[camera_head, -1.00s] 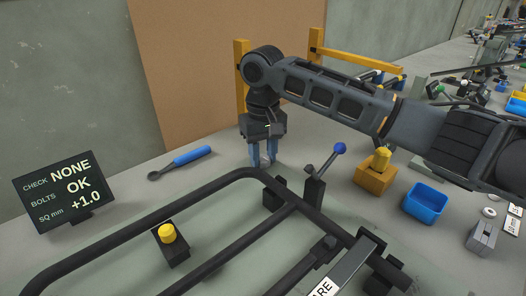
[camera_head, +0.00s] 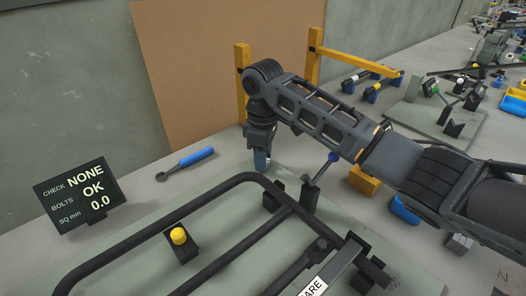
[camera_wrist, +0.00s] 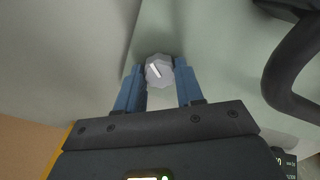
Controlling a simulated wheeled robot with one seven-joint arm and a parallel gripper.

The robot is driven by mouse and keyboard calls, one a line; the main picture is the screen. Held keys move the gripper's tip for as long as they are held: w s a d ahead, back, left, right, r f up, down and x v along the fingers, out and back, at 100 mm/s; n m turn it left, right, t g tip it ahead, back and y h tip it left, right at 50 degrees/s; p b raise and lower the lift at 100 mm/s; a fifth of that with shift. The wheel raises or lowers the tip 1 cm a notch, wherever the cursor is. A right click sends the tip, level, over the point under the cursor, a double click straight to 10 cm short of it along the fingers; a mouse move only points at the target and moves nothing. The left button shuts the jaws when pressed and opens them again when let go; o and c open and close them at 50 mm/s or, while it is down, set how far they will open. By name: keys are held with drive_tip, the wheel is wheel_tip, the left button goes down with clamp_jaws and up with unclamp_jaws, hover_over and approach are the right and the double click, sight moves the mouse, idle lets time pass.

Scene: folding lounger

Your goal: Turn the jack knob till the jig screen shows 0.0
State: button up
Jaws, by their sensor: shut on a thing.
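The jig screen (camera_head: 78,196) stands at the left in the head view. It reads CHECK NONE, BOLTS OK and SQ mm 0.0. The jack knob (camera_wrist: 159,70) is a pale grey faceted knob with a white mark, seen from above in the wrist view. My gripper (camera_wrist: 159,84) points down with its blue fingers on either side of the knob, shut on it. In the head view my gripper (camera_head: 261,162) stands just beyond the far corner of the black tube frame (camera_head: 225,190), and its fingers hide the knob.
A blue-handled tool (camera_head: 186,163) lies left of my gripper. A lever with a blue ball (camera_head: 333,157) stands close to its right. A yellow-capped block (camera_head: 179,237) sits inside the frame. Yellow posts (camera_head: 242,90) rise behind my arm.

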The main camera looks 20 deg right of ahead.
drive_tip(key=shift+n, duration=0.8)
drive_tip(key=o, duration=1)
drive_tip(key=shift+o, duration=0.2)
drive_tip(key=shift+r, duration=0.15)
wheel_tip(320, 180, up, 8)
drive_tip(key=shift+f, duration=0.2)
